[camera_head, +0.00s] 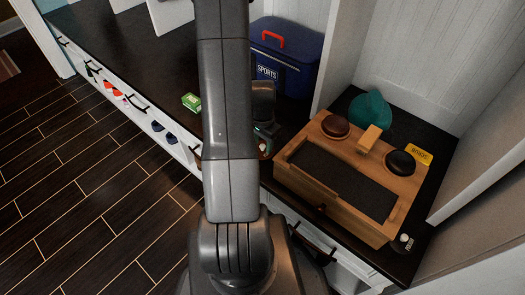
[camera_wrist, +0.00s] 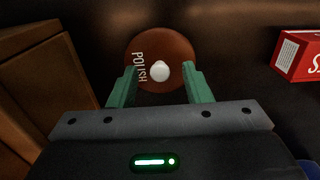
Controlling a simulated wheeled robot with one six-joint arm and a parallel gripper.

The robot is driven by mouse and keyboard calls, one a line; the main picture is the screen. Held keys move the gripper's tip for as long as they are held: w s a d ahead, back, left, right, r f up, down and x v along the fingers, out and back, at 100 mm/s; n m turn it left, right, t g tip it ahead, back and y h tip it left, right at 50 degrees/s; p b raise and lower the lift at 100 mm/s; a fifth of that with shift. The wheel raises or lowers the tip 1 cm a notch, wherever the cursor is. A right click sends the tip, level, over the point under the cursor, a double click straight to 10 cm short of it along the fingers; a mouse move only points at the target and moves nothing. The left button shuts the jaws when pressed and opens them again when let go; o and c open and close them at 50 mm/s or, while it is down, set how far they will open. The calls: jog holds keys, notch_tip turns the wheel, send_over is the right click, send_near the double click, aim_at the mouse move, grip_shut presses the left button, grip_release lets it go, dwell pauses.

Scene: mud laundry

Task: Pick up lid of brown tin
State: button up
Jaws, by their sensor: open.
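The brown tin lid (camera_wrist: 150,50) shows from above in the wrist view as a round reddish-brown disc marked POLISH, with a white knob (camera_wrist: 160,71) in its middle. My gripper (camera_wrist: 160,84) is open, with one green finger on each side of the knob, over the near part of the lid. I cannot tell whether the fingers touch the lid. The tin's body is hidden below the lid. In the head view my arm covers much of this spot, and only part of my gripper (camera_head: 265,130) shows beside the arm.
A wooden shoe-care box (camera_head: 300,184) stands right of my gripper; a wooden box side (camera_wrist: 35,85) shows at left in the wrist view. A red box (camera_wrist: 300,55) lies at right there. A green box (camera_head: 191,103) and a blue SPORTS bin (camera_head: 290,62) stand on the dark counter.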

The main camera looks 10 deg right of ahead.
jog(key=shift+f, duration=0.2)
jog(key=shift+c, duration=0.3)
grip_shut()
